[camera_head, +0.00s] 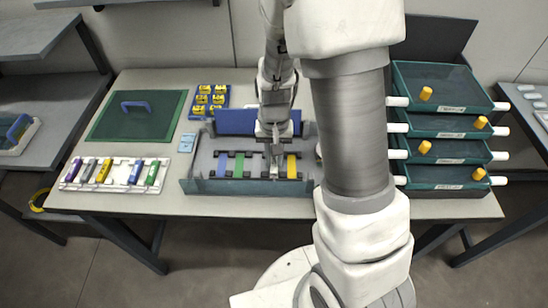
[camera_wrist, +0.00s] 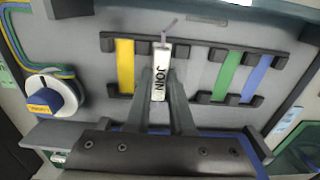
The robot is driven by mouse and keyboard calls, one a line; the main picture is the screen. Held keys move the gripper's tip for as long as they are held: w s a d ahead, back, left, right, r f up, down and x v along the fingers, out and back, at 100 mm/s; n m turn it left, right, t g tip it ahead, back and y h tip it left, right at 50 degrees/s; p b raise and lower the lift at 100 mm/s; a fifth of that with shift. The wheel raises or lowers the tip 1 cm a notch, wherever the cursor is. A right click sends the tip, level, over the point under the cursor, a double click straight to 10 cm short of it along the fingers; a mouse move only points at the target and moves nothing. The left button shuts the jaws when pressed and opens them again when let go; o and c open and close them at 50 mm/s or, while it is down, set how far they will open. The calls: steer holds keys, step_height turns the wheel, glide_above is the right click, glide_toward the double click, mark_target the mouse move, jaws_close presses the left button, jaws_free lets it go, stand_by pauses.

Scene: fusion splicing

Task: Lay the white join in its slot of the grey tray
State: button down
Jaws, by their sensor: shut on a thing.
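The white join (camera_wrist: 160,76), marked JOIN, stands out in the wrist view between the two fingers of my gripper (camera_wrist: 162,88), which is shut on it. In the head view my gripper (camera_head: 275,160) is over the grey tray (camera_head: 197,187), and the join is mostly hidden there. The join lies lengthwise alongside the coloured strips, close to a black holder at its far end. Whether it touches the tray floor I cannot tell. In the wrist view a yellow strip (camera_wrist: 125,66) is left of it; a green strip (camera_wrist: 228,72) and a blue strip (camera_wrist: 257,75) are right.
A white rack (camera_head: 115,173) with several coloured pieces stands left of the tray. A green mat (camera_head: 137,116) and a blue holder with yellow pieces (camera_head: 208,100) lie behind. Stacked green drawers (camera_head: 440,125) stand at right. A round spool (camera_wrist: 48,97) shows in the wrist view.

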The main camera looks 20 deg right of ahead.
steer(key=c, duration=1.2)
jaws_free()
steer(key=shift+f, duration=0.15)
steer(key=shift+c, duration=0.2)
steer(key=o, duration=0.5)
steer(key=shift+c, duration=0.2)
step_height(320, 180, up, 12)
steer(key=p, duration=0.3)
step_height(320, 180, up, 11)
steer(key=n+t, duration=0.2)
steer(key=t, duration=0.1)
glide_above(274, 162)
steer(key=s, duration=0.6)
steer(key=s+r+n+t, duration=0.1)
steer(key=s+r+t, duration=0.1)
steer(key=s+r, duration=0.3)
steer(key=s, duration=0.3)
steer(key=shift+r+n+t, duration=0.25)
steer(key=shift+n+t, duration=0.05)
